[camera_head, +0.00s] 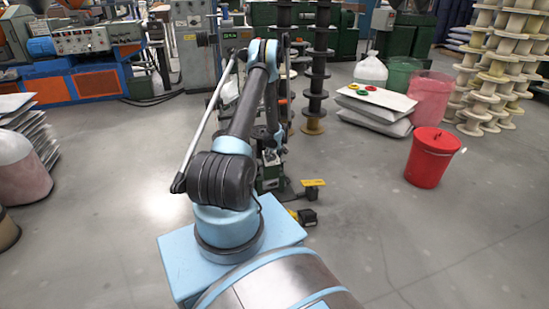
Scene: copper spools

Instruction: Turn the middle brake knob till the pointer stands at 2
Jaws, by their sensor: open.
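My arm rises from its blue base in the middle of the view and bends over at the top. Its far end hangs down among dark and green machine parts (268,182). My gripper (271,143) is small there, and it looks open with nothing seen in it. I cannot make out the middle brake knob, its pointer or the number 2. Small red parts show close to the arm's end, but I cannot tell what they are. Whether the gripper touches anything cannot be told.
A yellow-topped pedal (313,183) and a small yellow-and-black box (304,216) are on the floor near the machine. A red lidded bucket (431,157) stands to the right. Stacked grey sacks (372,120) lie behind it. Dark spool columns (318,75) stand behind my arm.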

